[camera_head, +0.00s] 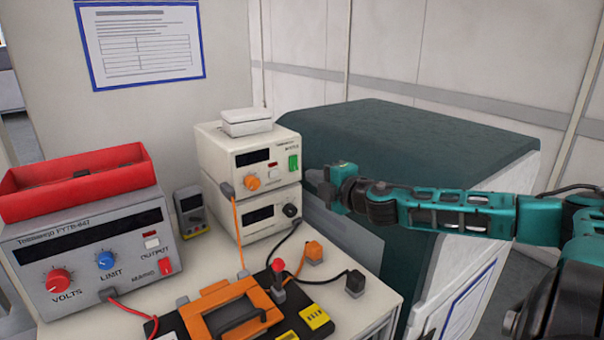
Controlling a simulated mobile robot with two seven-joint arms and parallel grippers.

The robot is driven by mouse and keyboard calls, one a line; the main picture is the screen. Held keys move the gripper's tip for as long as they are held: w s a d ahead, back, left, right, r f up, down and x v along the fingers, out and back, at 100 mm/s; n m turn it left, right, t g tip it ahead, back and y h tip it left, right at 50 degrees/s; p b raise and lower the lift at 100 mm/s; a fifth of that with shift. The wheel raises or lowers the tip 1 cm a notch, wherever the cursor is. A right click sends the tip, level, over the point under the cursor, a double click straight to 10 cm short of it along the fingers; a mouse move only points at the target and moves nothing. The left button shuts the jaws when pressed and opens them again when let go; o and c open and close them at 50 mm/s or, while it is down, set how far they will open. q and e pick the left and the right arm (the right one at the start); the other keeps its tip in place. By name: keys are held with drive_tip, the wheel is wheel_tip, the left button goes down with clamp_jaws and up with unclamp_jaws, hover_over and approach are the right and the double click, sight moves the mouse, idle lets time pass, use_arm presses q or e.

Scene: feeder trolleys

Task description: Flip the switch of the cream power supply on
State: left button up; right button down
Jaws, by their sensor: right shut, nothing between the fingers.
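The cream power supply (225,155) is the upper of two stacked cream units on the bench. Its front has a dark display, an orange knob, a small red part and a green switch (293,162) at the right end. Which way the switch is set is too small to tell. My right gripper (318,182) is shut and empty, just right of the front panel and a little lower than the switch in the picture. A gap shows between it and the switch. My right arm comes in from the right. My left gripper is not in view.
A grey power supply (95,255) with a red tray (75,180) on top stands at left. A meter (190,212) stands between. An orange-black device (232,312) and cables occupy the front bench. A dark green-topped cabinet (420,140) stands behind my right arm.

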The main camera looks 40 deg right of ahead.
sight(294, 168)
drive_tip(key=shift+w+d+p, duration=0.1)
drive_tip(key=shift+w+p, duration=0.25)
drive_tip(key=shift+w, duration=1.45)
drive_tip(key=shift+w+d+f+p, duration=0.1)
drive_tip(key=shift+w+f+p, duration=0.05)
drive_tip(key=shift+w, duration=0.3)
drive_tip(key=shift+w+d+f+p, duration=0.1)
drive_tip(key=shift+w+f+p, duration=0.05)
drive_tip(key=shift+w, duration=0.3)
drive_tip(key=shift+w+f+b, duration=0.15)
drive_tip(key=shift+f+b, duration=0.25)
drive_tip(key=shift+b, duration=0.65)
drive_tip(key=shift+r, duration=0.35)
drive_tip(key=shift+f, duration=0.15)
